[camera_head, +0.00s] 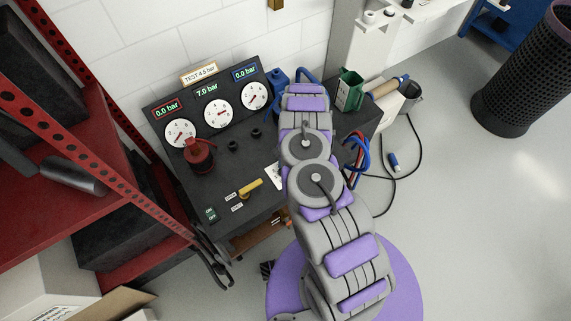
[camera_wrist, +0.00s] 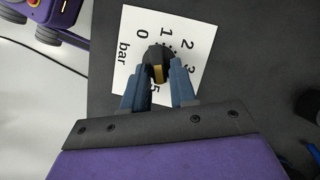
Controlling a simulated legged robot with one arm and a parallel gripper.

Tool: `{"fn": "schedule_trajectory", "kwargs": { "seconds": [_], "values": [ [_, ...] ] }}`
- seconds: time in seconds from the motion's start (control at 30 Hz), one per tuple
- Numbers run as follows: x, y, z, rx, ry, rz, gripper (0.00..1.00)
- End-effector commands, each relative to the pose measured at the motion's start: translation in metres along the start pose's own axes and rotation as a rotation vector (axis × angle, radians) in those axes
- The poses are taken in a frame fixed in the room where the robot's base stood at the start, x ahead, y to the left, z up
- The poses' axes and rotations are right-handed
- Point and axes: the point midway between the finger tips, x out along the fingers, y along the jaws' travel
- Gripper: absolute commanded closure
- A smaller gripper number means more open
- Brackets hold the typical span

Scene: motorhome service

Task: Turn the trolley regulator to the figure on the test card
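The test card (camera_head: 199,75) stands on top of the trolley (camera_head: 213,182) panel. It reads "TEST" and a figure of 4-point-something bar; the last digit is too small to be sure of. In the wrist view the regulator knob (camera_wrist: 158,54), black with a yellow mark, sits on a white dial plate (camera_wrist: 204,36) marked 0, 1, 2, 3 and "bar"; my fingers cover part of the scale. My gripper (camera_wrist: 161,68) has a blue finger on each side of the knob's near part. I cannot tell whether they press on it. The yellow mark shows between them. My arm hides the knob in the head view.
The panel gauges show 0.0 bar on the left (camera_head: 180,132), 7.0 bar in the middle (camera_head: 218,114) and 0.0 bar on the right (camera_head: 254,96). A red valve (camera_head: 200,154) and a yellow lever (camera_head: 250,188) stand on the trolley top. Red shelving (camera_head: 118,150) is at the left.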

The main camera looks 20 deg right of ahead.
Motion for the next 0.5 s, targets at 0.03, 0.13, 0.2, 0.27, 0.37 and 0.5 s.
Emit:
{"fn": "schedule_trajectory", "kwargs": {
  "seconds": [0.03, 0.13, 0.2, 0.27, 0.37, 0.5],
  "values": [
    [0.001, 0.001, 0.000, 0.000, -0.001, 0.001, 0.67],
    [0.000, 0.001, 0.000, 0.000, 0.000, 0.001, 0.58],
    [0.000, 0.001, 0.000, 0.000, 0.000, 0.001, 0.58],
    [0.000, 0.001, 0.000, 0.000, 0.000, 0.000, 0.58],
    [-0.001, 0.001, 0.000, 0.000, 0.001, 0.000, 0.58],
    [-0.011, 0.000, 0.000, 0.001, 0.001, -0.002, 0.58]
  ]
}}
